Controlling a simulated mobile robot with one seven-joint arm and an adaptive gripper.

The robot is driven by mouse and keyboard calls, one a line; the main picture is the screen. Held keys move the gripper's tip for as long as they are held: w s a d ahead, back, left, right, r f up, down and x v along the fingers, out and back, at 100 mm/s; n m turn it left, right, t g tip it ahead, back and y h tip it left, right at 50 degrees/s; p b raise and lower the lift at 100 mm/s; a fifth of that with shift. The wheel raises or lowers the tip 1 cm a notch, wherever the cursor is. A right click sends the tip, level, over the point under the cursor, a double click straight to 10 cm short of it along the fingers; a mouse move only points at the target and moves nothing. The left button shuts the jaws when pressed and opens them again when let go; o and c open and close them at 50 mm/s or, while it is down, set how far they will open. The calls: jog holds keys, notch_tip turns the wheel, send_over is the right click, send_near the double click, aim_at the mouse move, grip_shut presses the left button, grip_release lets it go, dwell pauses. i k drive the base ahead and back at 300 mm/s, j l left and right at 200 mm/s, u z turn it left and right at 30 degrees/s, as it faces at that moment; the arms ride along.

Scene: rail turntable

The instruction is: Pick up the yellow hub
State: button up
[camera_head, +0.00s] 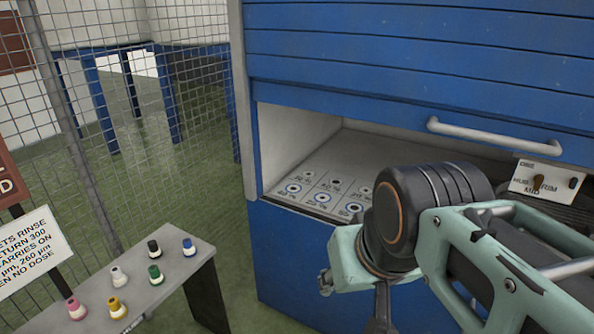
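The yellow hub (117,308) stands upright on a narrow grey bench (174,264) at the lower left, near the bench's front end. A pink hub (76,308) is close on its left and a white hub (118,276) is just behind it. My gripper (372,290) is at the lower centre right, in front of the blue cabinet and well to the right of the bench, apart from the yellow hub. Its fingers are mostly hidden or cut off by the bottom edge, so I cannot tell their opening.
Green (155,273), black (153,248) and blue (189,246) hubs share the bench. A blue cabinet (275,240) has a raised shutter and a marked tray (303,195) inside. A wire fence (125,160) stands behind the bench, and a sign (30,250) is at the left.

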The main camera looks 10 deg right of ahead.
aim_at(118, 311)
jog(key=i+j+z, duration=0.15)
jog(key=i, duration=0.2)
jog(key=i+j+z, duration=0.15)
jog(key=u, duration=0.4)
jog(key=i+u, duration=0.1)
jog(key=u, duration=1.15)
jog(key=i+l+u, duration=0.1)
jog(key=u, duration=0.3)
